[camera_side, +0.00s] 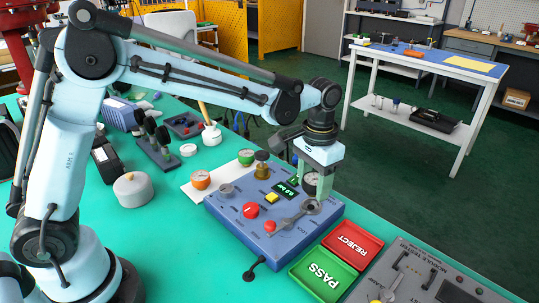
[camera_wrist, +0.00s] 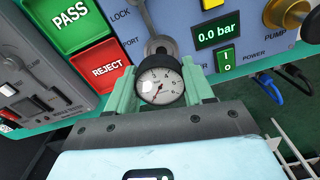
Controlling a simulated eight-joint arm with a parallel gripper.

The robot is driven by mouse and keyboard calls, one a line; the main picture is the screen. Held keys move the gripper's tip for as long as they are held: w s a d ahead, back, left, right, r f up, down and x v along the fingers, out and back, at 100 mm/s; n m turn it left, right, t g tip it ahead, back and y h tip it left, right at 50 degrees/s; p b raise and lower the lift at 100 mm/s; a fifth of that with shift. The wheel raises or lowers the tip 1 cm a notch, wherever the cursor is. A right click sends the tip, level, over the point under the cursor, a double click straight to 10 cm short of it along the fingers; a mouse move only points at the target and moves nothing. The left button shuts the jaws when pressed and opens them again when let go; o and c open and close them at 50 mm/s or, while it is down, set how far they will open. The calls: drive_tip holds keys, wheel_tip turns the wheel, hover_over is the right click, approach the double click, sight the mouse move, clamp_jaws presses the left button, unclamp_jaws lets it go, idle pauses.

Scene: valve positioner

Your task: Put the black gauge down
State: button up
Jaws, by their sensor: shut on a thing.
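The black gauge (camera_wrist: 159,82) has a white dial and a black rim. It sits upright between the two green fingers of my gripper (camera_wrist: 160,92) in the wrist view. In the side view the black gauge (camera_side: 311,182) is partly hidden by the fingers of my gripper (camera_side: 312,188), which is shut on it. They are over the back right part of the blue test box (camera_side: 222,222); I cannot tell whether the gauge touches it. The box's display (camera_wrist: 214,33) reads 0.0 bar.
A green PASS tray (camera_side: 323,274) and a red REJECT tray (camera_side: 352,242) lie right of the box. An orange gauge (camera_side: 201,179) and a green gauge (camera_side: 246,157) stand on a white mat (camera_side: 190,190) at its left. A metal lever (camera_side: 297,214) lies across the box.

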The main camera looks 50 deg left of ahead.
sight(226, 175)
drive_tip(key=s+d+r, duration=0.6)
drive_tip(key=s+d, duration=0.2)
drive_tip(key=w+a+f+n, duration=0.1)
drive_tip(key=w+a+n, duration=0.1)
drive_tip(key=a+n, duration=0.7)
drive_tip(key=a, duration=0.3)
drive_tip(key=shift+w+a, duration=0.15)
drive_tip(key=shift+w, duration=0.15)
drive_tip(key=a+n, duration=0.3)
drive_tip(key=a+f+n, duration=0.1)
drive_tip(key=a+n, duration=0.1)
drive_tip(key=a, duration=0.2)
drive_tip(key=s+a+n, duration=0.1)
drive_tip(key=a+n, duration=0.2)
drive_tip(key=shift+a+f+n, duration=0.2)
drive_tip(key=shift+n, duration=0.1)
drive_tip(key=a+f, duration=0.2)
drive_tip(key=a, duration=0.1)
drive_tip(key=w+a+f, duration=0.1)
drive_tip(key=a+f, duration=0.1)
drive_tip(key=a, duration=0.2)
drive_tip(key=w+a+f, duration=0.1)
drive_tip(key=a+f, duration=0.1)
drive_tip(key=a, duration=0.2)
drive_tip(key=shift+a+f, duration=0.1)
drive_tip(key=shift+f, duration=0.2)
drive_tip(key=shift+a+f, duration=0.35)
drive_tip(key=shift+f, duration=1.85)
drive_tip(key=shift+f, duration=0.1)
